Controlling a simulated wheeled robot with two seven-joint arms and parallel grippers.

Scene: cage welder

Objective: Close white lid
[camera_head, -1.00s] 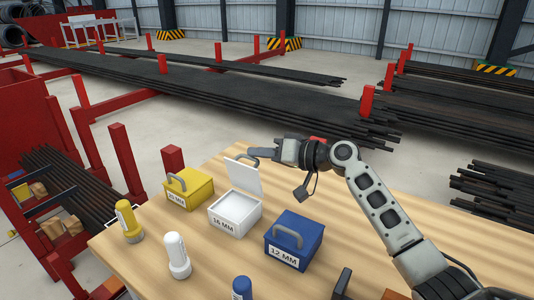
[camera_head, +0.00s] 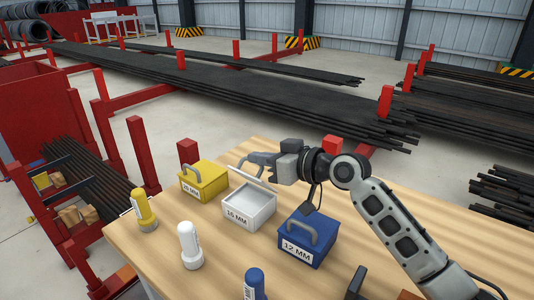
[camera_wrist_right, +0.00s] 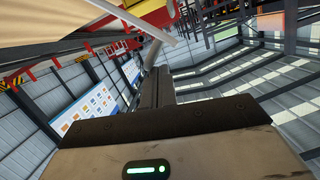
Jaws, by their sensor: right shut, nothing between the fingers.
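The white box labelled 16 MM (camera_head: 236,217) stands on the table between a yellow box and a blue box. Its interior shows open. Its white lid (camera_head: 254,181) is raised on the far side and seen nearly edge-on, tilted toward the opening. My right gripper (camera_head: 247,160) is shut with nothing between the fingers, just behind the lid's upper edge; whether it touches is unclear. In the right wrist view, a pale slanted strip (camera_wrist_right: 143,22), probably the lid, shows beyond my fingers (camera_wrist_right: 155,88). My left gripper is not in view.
The yellow box (camera_head: 203,183) and the blue 12 MM box (camera_head: 307,241) are closed, on either side. Yellow, white (camera_head: 190,247) and blue bottles stand in front. A red block (camera_head: 332,145) lies behind my right arm. Bare table (camera_head: 165,268) shows at the front left.

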